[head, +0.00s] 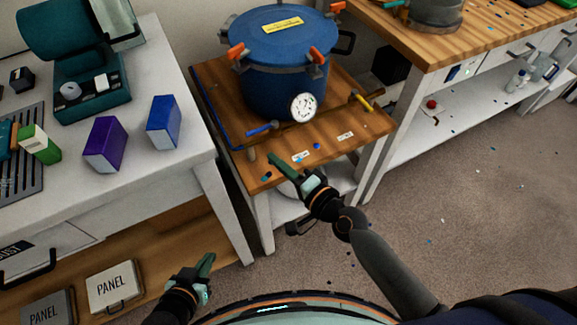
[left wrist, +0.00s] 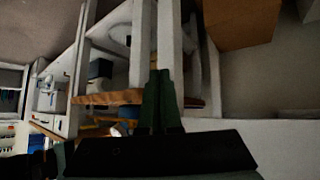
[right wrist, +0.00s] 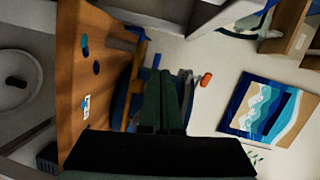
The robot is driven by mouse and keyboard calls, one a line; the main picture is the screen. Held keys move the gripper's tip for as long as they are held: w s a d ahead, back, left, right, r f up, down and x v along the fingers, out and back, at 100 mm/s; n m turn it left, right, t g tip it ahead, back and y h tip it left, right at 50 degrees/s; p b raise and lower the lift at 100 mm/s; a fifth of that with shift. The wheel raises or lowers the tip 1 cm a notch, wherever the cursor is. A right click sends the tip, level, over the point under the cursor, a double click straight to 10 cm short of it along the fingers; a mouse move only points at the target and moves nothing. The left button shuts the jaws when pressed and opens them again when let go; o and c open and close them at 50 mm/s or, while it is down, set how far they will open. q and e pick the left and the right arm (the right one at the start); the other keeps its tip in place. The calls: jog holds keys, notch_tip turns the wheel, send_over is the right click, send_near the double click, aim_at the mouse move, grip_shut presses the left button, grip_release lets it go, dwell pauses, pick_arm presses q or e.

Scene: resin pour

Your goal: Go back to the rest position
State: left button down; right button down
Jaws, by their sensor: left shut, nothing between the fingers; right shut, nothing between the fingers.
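My left gripper (head: 205,264) is low at the bottom left of the head view, in front of the white table's lower shelf. Its green fingers (left wrist: 162,102) are together and empty in the left wrist view. My right gripper (head: 283,168) is at the front edge of the small wooden-topped stand (head: 335,135), near the blue pressure pot (head: 285,60). Its fingers (right wrist: 162,100) are together with nothing between them in the right wrist view. I cannot tell from the head view how far they are above the stand top.
A white table (head: 130,190) on the left holds a purple box (head: 106,145), a blue box (head: 164,123) and a teal machine (head: 70,60). A gauge (head: 303,107) and a yellow-handled valve (head: 361,99) are on the pot's front side. Open carpet (head: 480,220) lies to the right.

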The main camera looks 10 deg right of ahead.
jog(key=shift+v, duration=1.75)
